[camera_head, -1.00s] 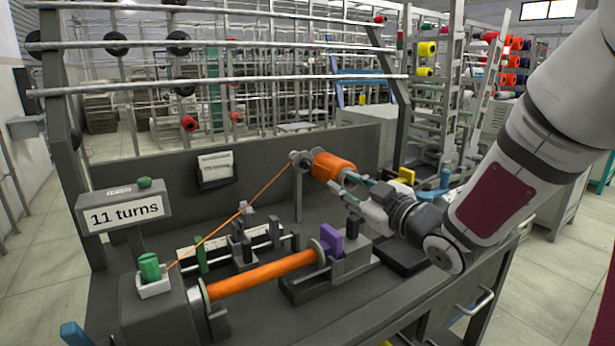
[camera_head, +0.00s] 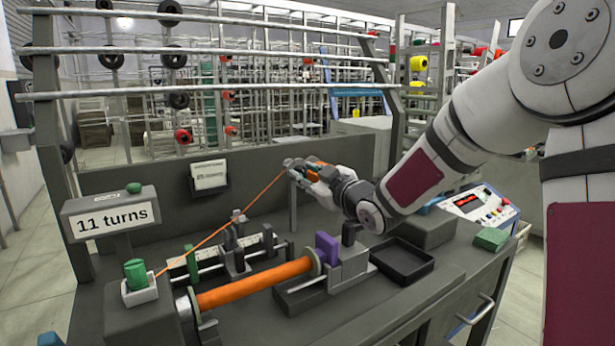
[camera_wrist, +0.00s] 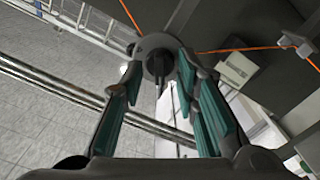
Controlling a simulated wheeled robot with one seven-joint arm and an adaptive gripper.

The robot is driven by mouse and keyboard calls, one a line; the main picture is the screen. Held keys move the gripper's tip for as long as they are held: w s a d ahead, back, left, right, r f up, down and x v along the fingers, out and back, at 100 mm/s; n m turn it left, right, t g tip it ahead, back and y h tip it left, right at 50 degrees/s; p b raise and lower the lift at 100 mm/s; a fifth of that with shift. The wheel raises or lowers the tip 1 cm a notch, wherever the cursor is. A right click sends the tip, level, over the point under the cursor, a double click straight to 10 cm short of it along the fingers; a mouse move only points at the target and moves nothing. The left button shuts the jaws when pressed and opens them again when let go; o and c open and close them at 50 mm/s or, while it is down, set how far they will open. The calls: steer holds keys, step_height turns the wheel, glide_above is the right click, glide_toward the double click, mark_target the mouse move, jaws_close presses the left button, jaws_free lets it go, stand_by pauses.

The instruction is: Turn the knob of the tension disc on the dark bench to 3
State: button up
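The tension disc (camera_head: 291,163) stands on a post at the back of the dark bench (camera_head: 345,312), with the orange thread running to it. In the wrist view its round dark face and knob (camera_wrist: 158,66) lie ahead, between my fingertips in the picture. My gripper (camera_wrist: 158,75) is open, with teal pads on both sides of the knob; I cannot tell whether they touch it. In the head view my gripper (camera_head: 303,172) is close to the disc and covers part of it. The scale on the disc is not readable.
An orange-wound bobbin (camera_head: 255,284) sits in the winder in front. A sign (camera_head: 112,216) reads "11 turns". A black tray (camera_head: 402,262), a green block (camera_head: 490,238) and a control panel (camera_head: 482,205) are on the right. A rail frame rises behind the bench.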

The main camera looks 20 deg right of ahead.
jaws_close()
steer(key=shift+m+p, duration=0.35)
steer(key=shift+m, duration=0.05)
steer(key=m+p, duration=0.3)
steer(key=m, duration=0.1)
steer(key=shift+d+r+m+p, duration=0.1)
steer(key=shift+m+p, duration=0.25)
steer(key=shift+m, duration=0.05)
steer(key=m+p, duration=0.3)
steer(key=m, duration=0.1)
steer(key=shift+m+p, duration=0.8)
steer(key=shift+m, duration=0.3)
